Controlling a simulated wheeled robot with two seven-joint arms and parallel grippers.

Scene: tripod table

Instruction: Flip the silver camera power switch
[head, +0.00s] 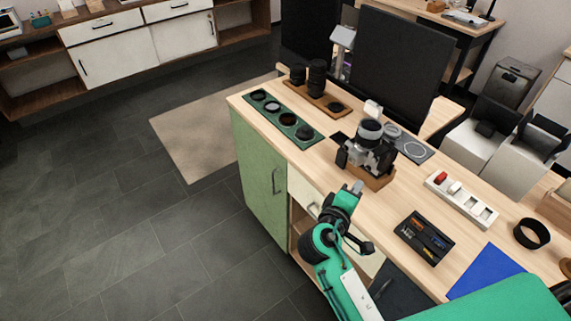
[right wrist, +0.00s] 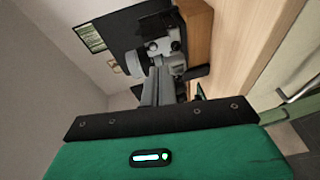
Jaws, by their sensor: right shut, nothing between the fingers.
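The silver and black camera (head: 369,148) stands on a small wooden block (head: 374,180) on the table. Its power switch is too small to make out. My right gripper (head: 354,187) is shut and empty, at the table's front edge, in front of and a little below the camera in the head view. In the right wrist view the shut fingers (right wrist: 158,84) point at the camera (right wrist: 168,50), and their tips overlap its lower part in the picture. I cannot tell whether they touch it. My left gripper is not in view.
A green tray of lens parts (head: 287,118) and a wooden stand with black lenses (head: 318,92) lie left of the camera. A white strip (head: 461,198), a black tool tray (head: 424,238), a black ring (head: 532,233) and a blue sheet (head: 484,270) lie to the right.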

